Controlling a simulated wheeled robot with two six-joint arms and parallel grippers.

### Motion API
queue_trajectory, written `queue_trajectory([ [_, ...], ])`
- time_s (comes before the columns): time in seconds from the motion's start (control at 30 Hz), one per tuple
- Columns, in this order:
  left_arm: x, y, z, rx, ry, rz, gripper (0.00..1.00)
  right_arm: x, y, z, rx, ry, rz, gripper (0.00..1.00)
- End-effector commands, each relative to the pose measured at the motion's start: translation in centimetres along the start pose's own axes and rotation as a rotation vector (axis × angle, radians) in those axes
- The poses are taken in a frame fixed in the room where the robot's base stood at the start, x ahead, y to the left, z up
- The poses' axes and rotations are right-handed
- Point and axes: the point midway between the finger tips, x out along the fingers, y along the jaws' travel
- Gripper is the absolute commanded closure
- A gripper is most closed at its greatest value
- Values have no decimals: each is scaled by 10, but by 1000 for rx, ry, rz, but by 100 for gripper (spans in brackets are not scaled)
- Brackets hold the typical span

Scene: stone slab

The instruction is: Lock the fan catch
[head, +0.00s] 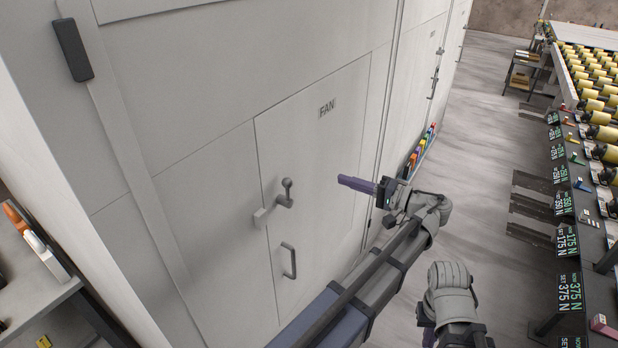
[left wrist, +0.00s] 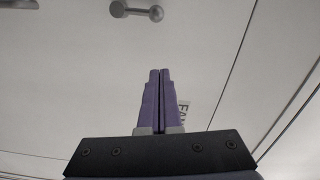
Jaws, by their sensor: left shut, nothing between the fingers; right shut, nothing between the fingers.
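The fan catch (head: 284,195) is a grey lever with a round knob on the pale door marked FAN. My right gripper (head: 427,335) is shut, low in the head view, partly cut off.
A pull handle (head: 289,261) sits below the catch. The FAN label (head: 327,107) is higher on the door. A shelf (head: 40,295) stands at lower left. A long bench (head: 575,180) with yellow rolls runs along the right. Open floor (head: 490,130) lies between cabinet and bench.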

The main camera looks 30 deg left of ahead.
Motion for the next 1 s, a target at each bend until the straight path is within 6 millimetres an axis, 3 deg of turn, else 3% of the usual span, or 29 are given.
queue_trajectory([
  [0.27, 16, 0, 1, 1, -4, 1, 100, 0, 0, 0, 0, 0, 0, 100],
  [0.7, 102, 0, 1, 1, -3, 1, 100, 1, 0, 0, 0, 0, 0, 100],
  [0.8, 105, 1, 20, 1, -1, 2, 100, 6, 0, 0, 0, 0, 0, 100],
  [1.0, 109, 1, 36, 1, 0, 2, 100, 8, -1, -1, 0, 0, 0, 100],
])
